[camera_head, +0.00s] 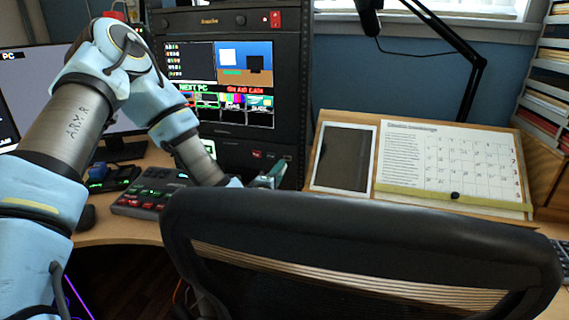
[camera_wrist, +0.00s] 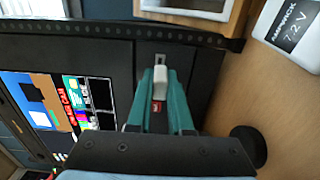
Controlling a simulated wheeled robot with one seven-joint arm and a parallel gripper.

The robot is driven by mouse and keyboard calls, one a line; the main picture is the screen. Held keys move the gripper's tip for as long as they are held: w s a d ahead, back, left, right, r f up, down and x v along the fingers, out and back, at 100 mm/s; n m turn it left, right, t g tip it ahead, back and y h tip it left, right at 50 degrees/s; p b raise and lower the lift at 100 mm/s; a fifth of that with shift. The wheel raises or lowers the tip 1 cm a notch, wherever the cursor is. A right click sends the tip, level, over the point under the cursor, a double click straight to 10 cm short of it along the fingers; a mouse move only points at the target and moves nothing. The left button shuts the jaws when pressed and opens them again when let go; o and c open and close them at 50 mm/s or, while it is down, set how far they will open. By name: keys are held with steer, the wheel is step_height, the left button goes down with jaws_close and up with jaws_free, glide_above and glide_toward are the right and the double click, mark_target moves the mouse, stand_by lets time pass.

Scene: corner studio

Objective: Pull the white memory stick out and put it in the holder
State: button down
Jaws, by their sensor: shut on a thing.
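The white memory stick (camera_wrist: 160,78) is between the teal fingertips of my gripper (camera_wrist: 160,85) in the wrist view. Its bare metal plug (camera_wrist: 160,60) points away from the gripper, in front of the black face of the equipment rack (camera_wrist: 105,55). I cannot tell whether the plug's tip still touches the rack. In the head view, my gripper (camera_head: 271,177) is low at the rack's right edge, partly hidden by the chair back, and the stick cannot be made out. I cannot pick out the holder in either view.
A black chair back (camera_head: 360,235) stands in front of the desk. A control panel (camera_head: 150,190) is at left. A white battery (camera_wrist: 290,32) shows in the wrist view.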

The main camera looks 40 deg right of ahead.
steer(key=shift+v, duration=1.05)
